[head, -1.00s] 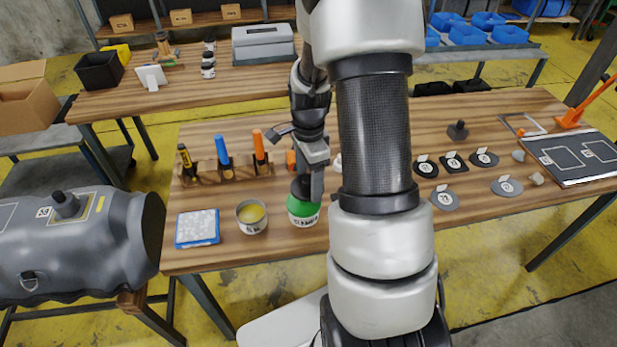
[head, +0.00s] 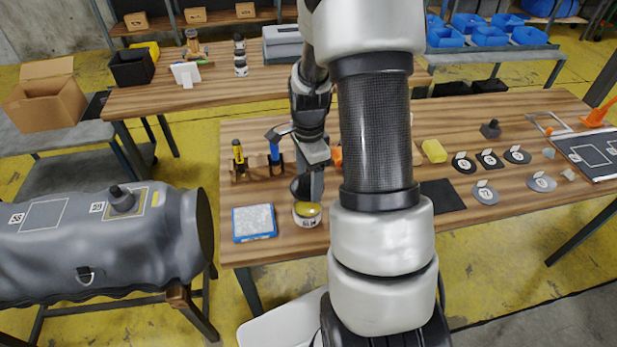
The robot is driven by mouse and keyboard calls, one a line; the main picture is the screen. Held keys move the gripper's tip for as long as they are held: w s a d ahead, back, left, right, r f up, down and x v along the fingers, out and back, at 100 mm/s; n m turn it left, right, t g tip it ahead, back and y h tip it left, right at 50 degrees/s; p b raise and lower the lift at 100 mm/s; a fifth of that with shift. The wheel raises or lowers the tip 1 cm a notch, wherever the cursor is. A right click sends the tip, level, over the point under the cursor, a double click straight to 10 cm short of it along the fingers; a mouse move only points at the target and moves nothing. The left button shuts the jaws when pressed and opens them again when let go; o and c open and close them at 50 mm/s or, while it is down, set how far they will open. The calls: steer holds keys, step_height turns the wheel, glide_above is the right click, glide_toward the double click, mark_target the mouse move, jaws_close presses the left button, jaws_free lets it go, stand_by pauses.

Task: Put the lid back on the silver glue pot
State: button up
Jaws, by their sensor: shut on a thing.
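The silver glue pot (head: 307,222) stands on the near part of the workbench, open at the top, with yellow glue showing inside. My gripper (head: 304,187) points down just above and behind the pot's rim in the picture. It is shut on a dark thing, which may be the lid; its shape is mostly lost against the dark fingers. I cannot tell whether the dark thing touches the pot.
A blue-edged tray (head: 254,223) lies left of the pot. A rack holds a yellow-and-black tool (head: 238,152) and a blue tool (head: 274,150). A grey inflatable tube (head: 100,245) is at left. My arm hides the bench right of the pot.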

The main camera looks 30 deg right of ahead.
steer(key=shift+f+b, duration=2.3)
steer(key=shift+f, duration=0.95)
steer(key=shift+f+b, duration=0.15)
steer(key=shift+b, duration=0.15)
steer(key=o, duration=1.3)
steer(key=shift+o, duration=0.2)
steer(key=shift+r+p, duration=2.5)
steer(key=shift+r, duration=1.05)
